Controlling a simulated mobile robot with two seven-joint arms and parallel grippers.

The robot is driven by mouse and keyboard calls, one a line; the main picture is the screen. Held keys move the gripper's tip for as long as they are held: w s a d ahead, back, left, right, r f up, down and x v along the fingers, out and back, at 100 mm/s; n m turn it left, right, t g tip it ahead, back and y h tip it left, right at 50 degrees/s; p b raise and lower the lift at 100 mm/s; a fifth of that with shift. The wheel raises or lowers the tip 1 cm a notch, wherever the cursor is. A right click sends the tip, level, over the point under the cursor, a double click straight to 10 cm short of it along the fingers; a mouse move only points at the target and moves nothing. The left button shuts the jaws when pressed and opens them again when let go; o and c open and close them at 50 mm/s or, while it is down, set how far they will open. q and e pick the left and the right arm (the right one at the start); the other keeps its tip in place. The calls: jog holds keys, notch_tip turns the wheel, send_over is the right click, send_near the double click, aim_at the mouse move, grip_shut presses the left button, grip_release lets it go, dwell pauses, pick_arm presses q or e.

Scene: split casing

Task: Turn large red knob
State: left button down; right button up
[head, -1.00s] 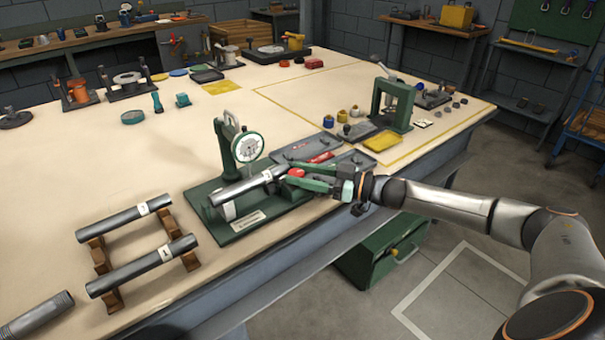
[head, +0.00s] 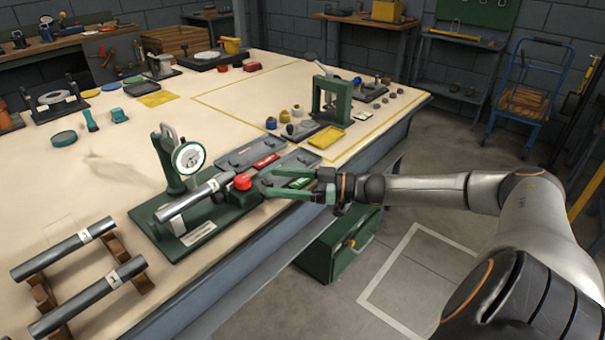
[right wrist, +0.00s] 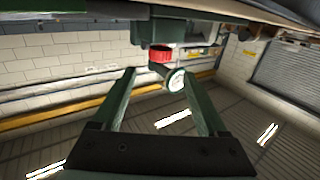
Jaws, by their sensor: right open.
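The large red knob (head: 242,182) sits at the right end of a green test fixture (head: 140,216) with a dial gauge (head: 189,158), beside a grey metal tube (head: 195,197) lying in the fixture. My right gripper (head: 267,181) is open and empty just right of the knob, its green fingers pointing at it with a small gap. In the right wrist view the red knob (right wrist: 160,54) shows beyond the spread fingertips (right wrist: 160,73), with the gauge (right wrist: 175,80) behind. The knob's turn angle cannot be read. My left gripper is not in view.
Grey trays (head: 250,152) with a red item lie behind the gripper. Two tubes (head: 88,296) rest on wooden cradles at the front left. A green press (head: 332,98) stands farther back. The floor right of the bench is open, with a green box (head: 340,243) below its edge.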

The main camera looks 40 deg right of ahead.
jog(key=p+v, duration=0.1)
jog(key=v, duration=0.4)
dwell(0.5)
